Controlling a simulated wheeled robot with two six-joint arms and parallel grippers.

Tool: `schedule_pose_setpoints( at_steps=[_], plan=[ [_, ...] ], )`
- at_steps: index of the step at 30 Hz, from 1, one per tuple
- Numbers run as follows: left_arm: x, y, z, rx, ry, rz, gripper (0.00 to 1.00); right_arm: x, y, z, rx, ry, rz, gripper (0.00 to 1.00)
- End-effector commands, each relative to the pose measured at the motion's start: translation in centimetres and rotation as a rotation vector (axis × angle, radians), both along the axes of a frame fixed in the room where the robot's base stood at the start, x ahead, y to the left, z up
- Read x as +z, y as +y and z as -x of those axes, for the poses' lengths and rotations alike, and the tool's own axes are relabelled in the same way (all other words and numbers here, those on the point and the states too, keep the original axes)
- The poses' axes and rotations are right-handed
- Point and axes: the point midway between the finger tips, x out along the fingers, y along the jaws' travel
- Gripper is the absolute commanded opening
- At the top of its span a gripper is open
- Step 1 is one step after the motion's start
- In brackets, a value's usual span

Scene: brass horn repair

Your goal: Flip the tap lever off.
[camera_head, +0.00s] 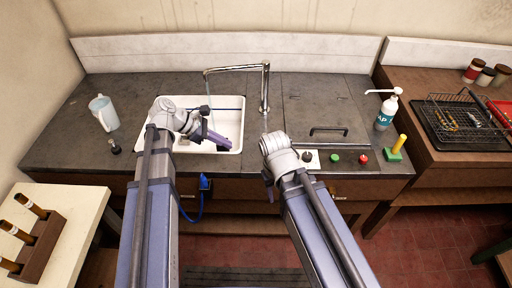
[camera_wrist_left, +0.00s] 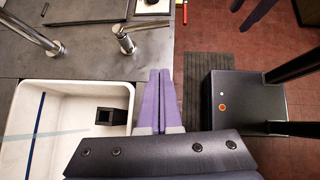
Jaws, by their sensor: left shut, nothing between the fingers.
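In the head view I cannot make the lever out; my right arm is likely in front. My left gripper (camera_head: 230,146) is over the sink's front right part, shut and empty; its fingers (camera_wrist_left: 160,76) are apart from the lever. My right gripper's wrist shows at the counter front; its fingers are mostly hidden.
The white sink (camera_head: 166,100) holds a dark block (camera_wrist_left: 108,117); a pale streak crosses it. A jug (camera_head: 103,112) stands left. Green and red knobs (camera_head: 335,158), a soap bottle (camera_head: 386,112) and a yellow-handled brush (camera_head: 398,145) are right. The counter's back right is mostly clear.

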Motion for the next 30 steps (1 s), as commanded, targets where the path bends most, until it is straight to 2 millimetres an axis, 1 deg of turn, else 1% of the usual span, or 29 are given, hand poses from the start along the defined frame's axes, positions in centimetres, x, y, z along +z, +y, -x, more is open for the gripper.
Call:
schedule_pose_setpoints(
  at_steps=[3,11,16,20,24,30],
  plan=[
    [0.4,0.3,-0.3,0.03,0.017,0.019,0.0,0.1,0.0,0.0,0.0,0.0,0.0,0.47],
    [0.4,0.3,-0.3,0.033,0.019,0.021,0.0,0.1,0.0,0.0,0.0,0.0,0.0,0.47],
    [-0.3,-0.1,-0.4,0.031,0.019,0.02,0.0,-0.5,0.0,0.0,0.0,0.0,0.0,0.47],
    [-1.9,-1.5,-0.5,0.029,0.018,0.02,0.0,-2.1,0.0,0.0,-0.001,0.0,0.0,0.47],
    [-4.0,-3.6,-0.9,0.028,0.017,0.02,0.0,-4.3,0.0,0.0,-0.001,0.0,0.0,0.47],
    [-6.7,-6.5,-1.3,0.028,0.018,0.02,0.0,-6.9,0.0,0.0,-0.001,0.0,0.0,0.47]
  ],
)
